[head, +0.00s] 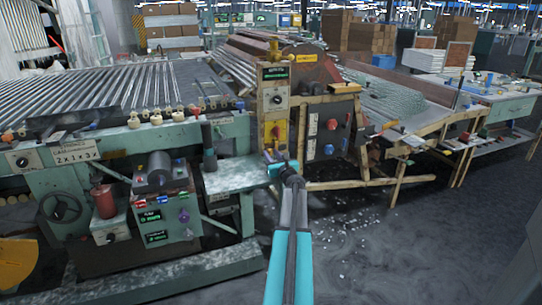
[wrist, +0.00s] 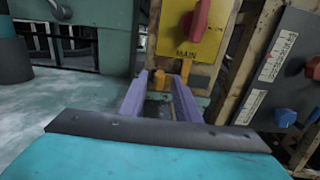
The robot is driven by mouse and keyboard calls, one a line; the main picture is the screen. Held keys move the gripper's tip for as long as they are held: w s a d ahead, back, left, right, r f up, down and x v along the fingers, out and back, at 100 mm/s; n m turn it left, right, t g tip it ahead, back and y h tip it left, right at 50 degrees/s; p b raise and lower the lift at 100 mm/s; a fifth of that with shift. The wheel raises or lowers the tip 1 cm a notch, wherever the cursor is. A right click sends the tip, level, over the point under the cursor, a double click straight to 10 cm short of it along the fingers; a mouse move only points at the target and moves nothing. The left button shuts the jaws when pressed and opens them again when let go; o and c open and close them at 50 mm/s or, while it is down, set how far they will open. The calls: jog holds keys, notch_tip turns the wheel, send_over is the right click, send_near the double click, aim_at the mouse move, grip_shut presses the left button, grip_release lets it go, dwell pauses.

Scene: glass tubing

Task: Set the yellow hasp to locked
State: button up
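A yellow panel (wrist: 196,42) marked MAIN carries a red handle (wrist: 197,18). In the head view the yellow panel (head: 268,133) is on the front of a narrow upright post. In the head view my gripper (head: 276,163) is just below the panel, and the hasp cannot be made out there.
A dark box with a red knob (head: 332,124) stands right of the post; its blue knob (wrist: 285,117) shows close on the right in the wrist view. A pale green bench (head: 235,176) lies to the left. Open floor (head: 400,250) lies at right, with scattered fragments.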

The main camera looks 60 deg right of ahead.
jog(key=shift+w+d, duration=0.2)
jog(key=shift+w, duration=0.1)
grip_shut()
jog(key=shift+s+d, duration=0.9)
jog(key=shift+d, duration=0.25)
grip_release()
jog(key=shift+a, duration=0.1)
